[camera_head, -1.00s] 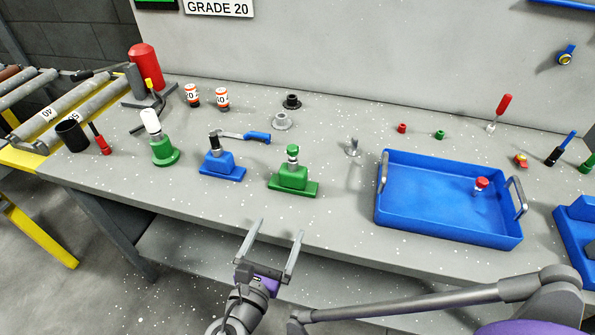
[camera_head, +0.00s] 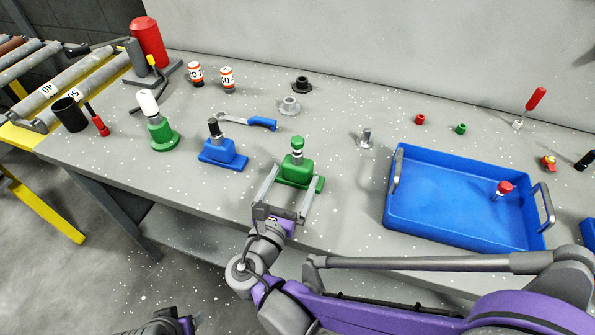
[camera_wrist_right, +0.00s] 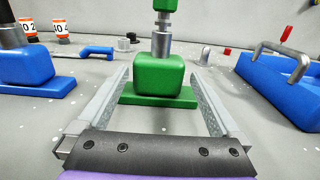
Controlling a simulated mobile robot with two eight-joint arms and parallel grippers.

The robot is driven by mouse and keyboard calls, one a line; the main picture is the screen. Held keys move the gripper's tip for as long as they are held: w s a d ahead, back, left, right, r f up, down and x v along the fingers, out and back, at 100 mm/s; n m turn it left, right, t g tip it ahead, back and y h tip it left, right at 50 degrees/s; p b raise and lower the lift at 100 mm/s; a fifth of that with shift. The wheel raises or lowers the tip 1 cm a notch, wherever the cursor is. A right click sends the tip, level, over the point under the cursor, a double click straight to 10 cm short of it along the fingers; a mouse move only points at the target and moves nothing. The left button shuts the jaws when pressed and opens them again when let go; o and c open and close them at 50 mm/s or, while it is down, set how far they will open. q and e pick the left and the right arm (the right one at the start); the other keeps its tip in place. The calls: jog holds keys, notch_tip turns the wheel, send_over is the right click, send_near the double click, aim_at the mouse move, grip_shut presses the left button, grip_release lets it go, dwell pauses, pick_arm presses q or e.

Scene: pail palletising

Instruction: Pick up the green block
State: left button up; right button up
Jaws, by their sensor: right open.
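The green block (camera_head: 298,172) stands upright on the grey table on a flat green base. A metal stem with a green top rises from it. My right gripper (camera_head: 295,176) is open, with one finger to each side of the block's near part. In the right wrist view the green block (camera_wrist_right: 159,78) sits centred between the finger ends of the right gripper (camera_wrist_right: 159,88), with a gap on both sides. The jaws hold nothing. My left gripper cannot be made out; only a dark and purple part of mine shows at the bottom edge.
A blue block (camera_head: 224,152) stands left of the green one. Further left is a green round-based piece with a white top (camera_head: 160,132). A blue tray (camera_head: 450,235) lies to the right, and a metal bolt (camera_head: 366,138) stands between. A blue-handled wrench (camera_head: 262,123) lies behind.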

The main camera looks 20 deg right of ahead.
aim_at(294, 176)
jog(key=x, duration=0.4)
jog(key=shift+w+f, duration=0.15)
jog(key=shift+f, duration=0.1)
grip_shut()
